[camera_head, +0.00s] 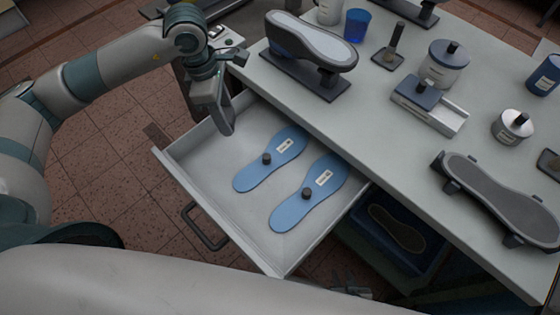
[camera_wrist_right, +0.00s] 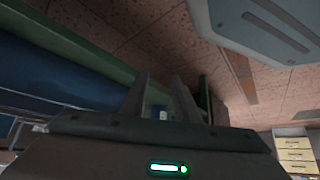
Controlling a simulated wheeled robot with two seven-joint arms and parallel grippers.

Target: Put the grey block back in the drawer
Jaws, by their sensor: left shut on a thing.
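The drawer (camera_head: 208,155) is pulled open under the counter, with a dark handle on its front. Two blue insoles (camera_head: 272,158) (camera_head: 310,192) with dark knobs lie in it, and its back left part is bare. My left gripper (camera_head: 226,118) points down over the drawer's back left corner. It is shut on a narrow grey piece, which I take to be the grey block; the piece is hard to tell apart from the fingers. In the right wrist view my right gripper (camera_wrist_right: 163,105) has its fingers apart with nothing between them.
On the counter (camera_head: 375,125) stand a shoe-last stand (camera_head: 312,52), a blue cup (camera_head: 357,25), a lidded jar (camera_head: 444,64), a metal slide device (camera_head: 430,103) and a dark sole-shaped stand (camera_head: 500,198). A blue bin (camera_head: 372,258) with a dark insole is below the counter, right of the drawer.

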